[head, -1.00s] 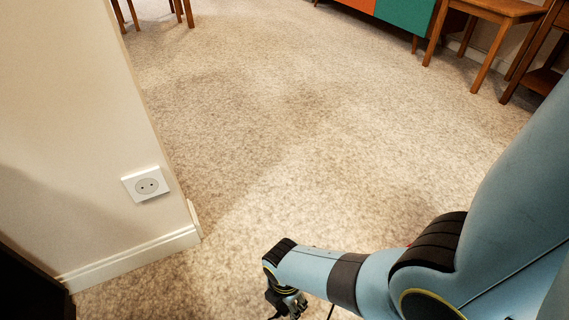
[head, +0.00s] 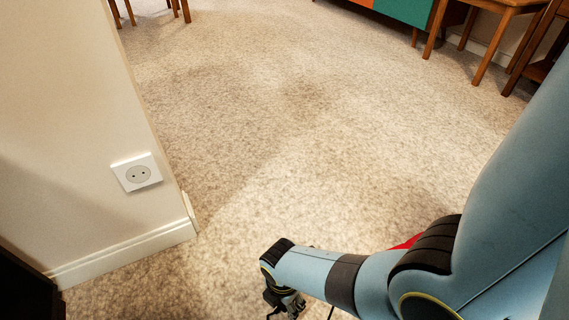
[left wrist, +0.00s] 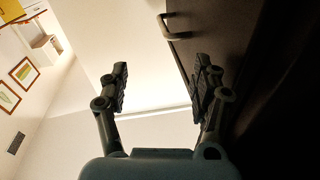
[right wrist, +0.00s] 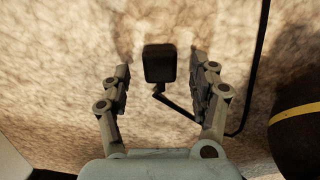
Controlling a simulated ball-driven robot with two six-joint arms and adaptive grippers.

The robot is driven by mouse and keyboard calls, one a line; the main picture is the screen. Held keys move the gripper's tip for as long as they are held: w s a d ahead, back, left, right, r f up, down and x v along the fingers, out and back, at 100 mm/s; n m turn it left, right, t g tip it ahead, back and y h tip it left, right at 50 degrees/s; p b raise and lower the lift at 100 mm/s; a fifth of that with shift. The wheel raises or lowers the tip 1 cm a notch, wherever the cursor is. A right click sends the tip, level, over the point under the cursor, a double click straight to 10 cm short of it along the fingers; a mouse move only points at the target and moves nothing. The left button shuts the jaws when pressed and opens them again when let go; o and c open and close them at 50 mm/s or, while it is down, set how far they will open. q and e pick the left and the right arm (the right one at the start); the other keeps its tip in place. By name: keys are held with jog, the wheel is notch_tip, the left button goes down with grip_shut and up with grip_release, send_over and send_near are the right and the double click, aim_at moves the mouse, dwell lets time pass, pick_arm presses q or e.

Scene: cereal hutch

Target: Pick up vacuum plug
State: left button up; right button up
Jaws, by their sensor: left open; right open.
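The vacuum plug (right wrist: 160,63) is a small black block with a black cable (right wrist: 245,100). In the right wrist view it shows against the carpet, beyond and between the fingertips of my right gripper (right wrist: 162,82). That gripper is open, with nothing between its fingers; I cannot tell the exact gap to the plug. In the head view my right gripper (head: 285,302) is low over the carpet at the bottom edge, and the plug is not discernible. My left gripper (left wrist: 160,85) is open and empty, seen only in its wrist view.
A white wall socket (head: 137,172) is on the wall corner at left, above a baseboard (head: 125,252). A red thing (head: 408,241) is mostly hidden behind my right arm. Open carpet (head: 280,130) lies ahead; a wooden chair (head: 490,40) stands far right. A dark panel with a handle (left wrist: 180,33) is beside my left gripper.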

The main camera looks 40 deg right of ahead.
jog(key=shift+f+b, duration=0.3)
jog(key=shift+f, duration=0.15)
pick_arm(q)
jog(key=r+t, duration=0.1)
jog(key=r, duration=0.1)
jog(key=w+r, duration=0.1)
jog(key=r+t+h, duration=0.1)
jog(key=r, duration=0.1)
jog(key=shift+w+d+r+m+t, duration=0.25)
jog(key=shift+d+r+m+t, duration=0.05)
jog(key=shift+d+m, duration=0.1)
pick_arm(e)
jog(key=c, duration=1.2)
jog(key=shift+c, duration=0.2)
